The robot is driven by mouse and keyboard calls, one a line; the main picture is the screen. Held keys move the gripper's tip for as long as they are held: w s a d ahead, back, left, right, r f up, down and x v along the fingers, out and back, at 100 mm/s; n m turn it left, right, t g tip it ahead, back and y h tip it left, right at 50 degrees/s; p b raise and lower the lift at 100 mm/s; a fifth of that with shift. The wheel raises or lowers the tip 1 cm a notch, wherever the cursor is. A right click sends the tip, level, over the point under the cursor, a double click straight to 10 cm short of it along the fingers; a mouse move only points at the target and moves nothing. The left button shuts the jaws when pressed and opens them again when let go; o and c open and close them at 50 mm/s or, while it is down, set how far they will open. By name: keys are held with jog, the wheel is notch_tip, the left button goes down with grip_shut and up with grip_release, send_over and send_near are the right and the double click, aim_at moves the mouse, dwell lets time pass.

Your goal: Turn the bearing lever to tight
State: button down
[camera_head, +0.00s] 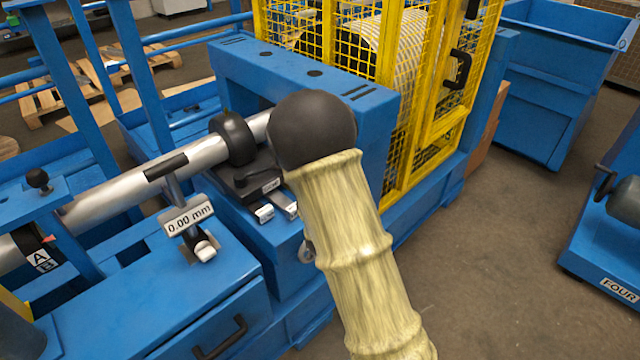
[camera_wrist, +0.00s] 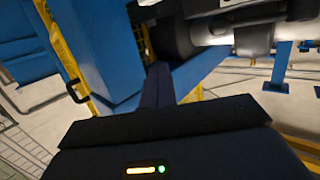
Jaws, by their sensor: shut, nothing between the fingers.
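My gripper (camera_wrist: 158,72) shows in the wrist view as two dark fingers pressed together, shut and empty. They point at a blue frame beside a dark round collar. In the head view my arm and its dark rounded end hide the gripper. A black bearing block (camera_head: 248,182) with a small label stands under the shaft at the black collar (camera_head: 233,138). Two small white labelled plates (camera_head: 264,213) lie in front of it. I cannot make out the bearing lever or its position; my arm may cover it. Whether the fingers touch anything is unclear.
The silver shaft (camera_head: 120,188) runs in from the left. A 0.00 mm readout (camera_head: 188,220) stands on the blue bench. A yellow mesh guard (camera_head: 425,100) rises behind the blue frame (camera_head: 365,118). A blue bin (camera_head: 545,85) stands at right.

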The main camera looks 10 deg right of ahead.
jog(key=shift+w+d, duration=0.1)
jog(key=shift+w, duration=0.05)
jog(key=s+n+g+y, duration=0.2)
jog(key=s+g, duration=1.1)
jog(key=s, duration=1.2)
jog(key=shift+s+y, duration=0.2)
jog(key=shift+y, duration=0.2)
jog(key=shift+d, duration=0.1)
